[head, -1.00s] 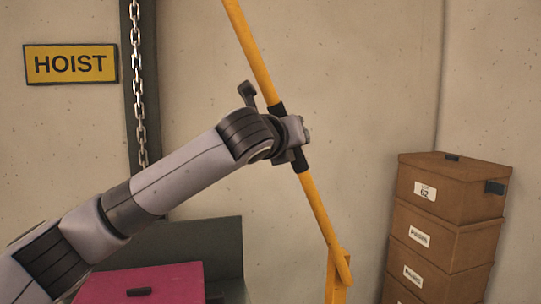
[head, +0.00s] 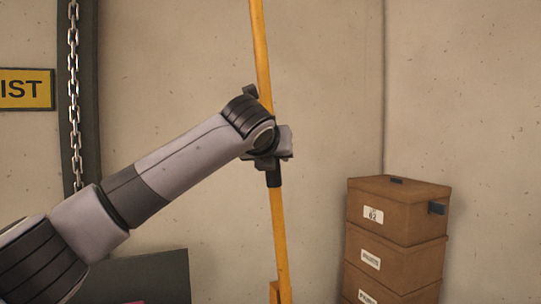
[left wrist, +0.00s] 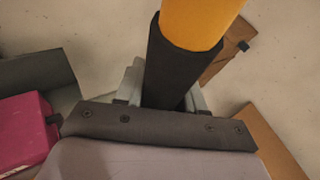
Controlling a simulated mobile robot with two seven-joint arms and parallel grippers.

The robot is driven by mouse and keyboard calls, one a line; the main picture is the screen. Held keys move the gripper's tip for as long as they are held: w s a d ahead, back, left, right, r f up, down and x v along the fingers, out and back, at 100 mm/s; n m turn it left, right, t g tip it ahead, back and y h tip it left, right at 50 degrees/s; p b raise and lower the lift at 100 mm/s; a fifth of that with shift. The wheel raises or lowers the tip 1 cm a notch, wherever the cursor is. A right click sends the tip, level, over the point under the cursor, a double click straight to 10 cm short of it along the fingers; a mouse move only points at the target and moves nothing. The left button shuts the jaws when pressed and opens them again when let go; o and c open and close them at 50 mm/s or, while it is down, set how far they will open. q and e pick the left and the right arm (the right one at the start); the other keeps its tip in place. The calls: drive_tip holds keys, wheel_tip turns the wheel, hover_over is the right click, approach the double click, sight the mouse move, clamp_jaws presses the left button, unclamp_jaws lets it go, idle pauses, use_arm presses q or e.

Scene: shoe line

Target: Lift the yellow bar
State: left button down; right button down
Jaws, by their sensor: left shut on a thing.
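The yellow bar (head: 279,240) stands nearly upright in the head view and runs out of the top of the picture. A black grip sleeve (head: 273,178) wraps its middle. My left gripper (head: 274,160) is shut on the bar at this sleeve. In the left wrist view the black sleeve (left wrist: 178,65) sits between my left fingers, with the yellow part of the bar (left wrist: 200,20) above it. The bar's lower end meets a yellow bracket (head: 274,292) at the bottom edge of the head view. My right gripper is not in view.
A stack of brown boxes (head: 398,210) stands at the right. A hanging chain (head: 73,100) and a yellow hoist sign (head: 25,90) are on the left wall. A magenta box (left wrist: 25,130) shows in the left wrist view. The wall behind the bar is bare.

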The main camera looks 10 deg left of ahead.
use_arm(q)
drive_tip(key=shift+f, duration=0.1)
drive_tip(key=c, duration=0.8)
unclamp_jaws()
drive_tip(key=shift+s+b, duration=0.35)
drive_tip(key=shift+s, duration=0.2)
drive_tip(key=shift+r+b+v, duration=0.2)
drive_tip(key=shift+b+v, duration=0.65)
drive_tip(key=shift+v, duration=2.2)
drive_tip(key=shift+w, duration=0.1)
drive_tip(key=shift+f, duration=0.1)
